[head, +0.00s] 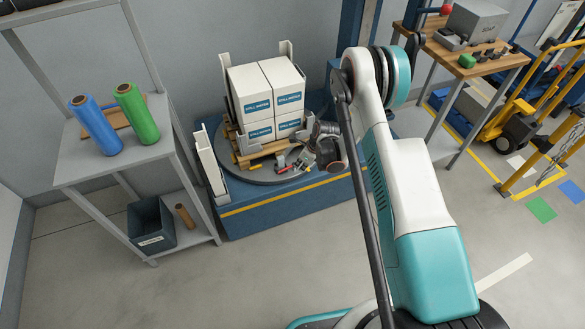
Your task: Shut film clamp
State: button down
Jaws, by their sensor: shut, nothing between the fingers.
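A small lever-like part with a red end (283,169), which looks like the film clamp, sits on the grey turntable (250,177) in front of the stacked boxes. It is too small to tell whether it is open or shut. My gripper (301,164) is low over the front right of the turntable, just right of the red end. Its fingers are shut with nothing between them. I cannot tell whether they touch the clamp. My wrist and gripper hide part of the turntable and the lower right box corner.
White boxes (250,92) stand on a wooden pallet (263,148) close behind my gripper. A white upright plate (211,164) stands at the turntable's left. A shelf (85,165) with blue (95,125) and green (137,118) film rolls is further left. A workbench (440,51) stands right.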

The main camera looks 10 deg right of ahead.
jog(key=w+a+f+b, duration=0.4)
jog(key=a+f+b, duration=0.1)
jog(key=f, duration=0.4)
jog(key=shift+w+a, duration=0.25)
jog(key=shift+w, duration=0.1)
jog(key=shift+r, duration=0.1)
